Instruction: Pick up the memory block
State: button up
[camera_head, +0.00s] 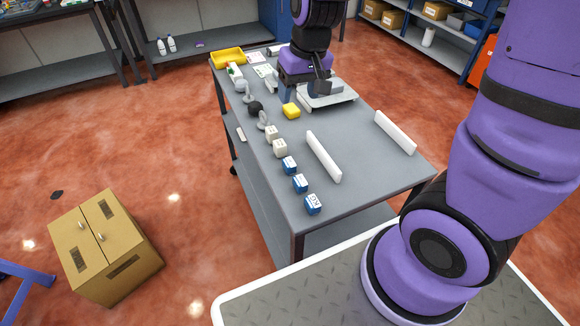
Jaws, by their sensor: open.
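Several small blocks stand in a row along the left side of the grey table (375,178). Three are blue with white labelled tops: a front one (313,204), a middle one (299,183) and a back one (289,165). Two white blocks (280,148) (271,133) stand behind them. The labels are too small to tell which block is the memory block. My gripper (297,90) is open and points down over the far part of the table, well behind the blue blocks. A yellow block (291,111) lies just in front of it, apart from the fingers.
A pale flat plate or device (340,98) lies beside and partly behind my gripper. Two upright white bars (323,157) (395,132) stand right of the blocks, with bare table between them. Dark and grey knobbed parts (255,107) and a yellow tray (227,58) line the far left.

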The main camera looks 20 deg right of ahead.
jog(key=g+h, duration=0.1)
send_over(289, 162)
notch_tip(289, 162, down, 13)
jog(key=shift+f, duration=5.8)
jog(key=c, duration=1.1)
